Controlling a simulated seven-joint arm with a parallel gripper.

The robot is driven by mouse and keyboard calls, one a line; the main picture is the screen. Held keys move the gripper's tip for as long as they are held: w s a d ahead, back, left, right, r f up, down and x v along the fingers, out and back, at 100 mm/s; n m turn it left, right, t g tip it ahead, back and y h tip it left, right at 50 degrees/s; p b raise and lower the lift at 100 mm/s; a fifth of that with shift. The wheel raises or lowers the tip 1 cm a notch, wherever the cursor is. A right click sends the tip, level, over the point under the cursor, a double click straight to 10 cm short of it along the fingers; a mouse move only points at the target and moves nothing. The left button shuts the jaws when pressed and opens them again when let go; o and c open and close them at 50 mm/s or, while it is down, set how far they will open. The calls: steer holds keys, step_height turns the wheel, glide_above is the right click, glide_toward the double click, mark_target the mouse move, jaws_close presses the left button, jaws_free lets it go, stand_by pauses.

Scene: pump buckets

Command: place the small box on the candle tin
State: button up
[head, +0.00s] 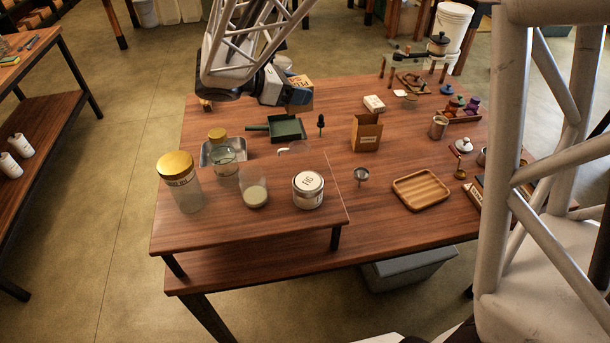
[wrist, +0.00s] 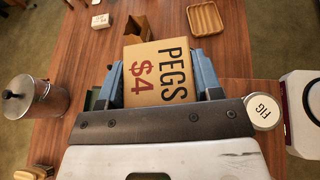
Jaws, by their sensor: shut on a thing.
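My gripper (wrist: 158,78) is shut on a small tan cardboard box (wrist: 155,62) marked "PEGS $4", with blue fingers on both its sides. In the head view the box (head: 301,81) is held above the far left part of the table, partly hidden by my gripper (head: 297,92). The candle tin (head: 308,191) is a round white-lidded tin marked "FIG". It stands upright on the right part of the low wooden riser, well apart from the box.
On the riser (head: 235,236) stand a gold-lidded jar (head: 182,184) and a glass with pale contents (head: 255,194), left of the tin. Behind are a green dustpan (head: 288,128), a paper bag (head: 366,133) and a small white box (head: 374,103). A wooden tray (head: 421,191) lies to the right.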

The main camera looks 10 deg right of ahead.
steer(key=s+d+f+n+t, duration=0.1)
steer(key=s, duration=1.5)
steer(key=s+f+n+t, duration=0.1)
steer(key=s+f+t, duration=0.1)
steer(key=s, duration=1.3)
steer(key=shift+s+d+f+n+y, duration=0.15)
steer(key=shift+s+d+n+y, duration=0.15)
steer(key=shift+s+d, duration=0.1)
steer(key=shift+w+a, duration=0.1)
steer(key=shift+w, duration=0.05)
glide_above(308, 181)
steer(key=shift+f, duration=0.75)
steer(key=shift+f, duration=0.1)
steer(key=shift+f, duration=1.65)
steer(key=shift+f, duration=0.15)
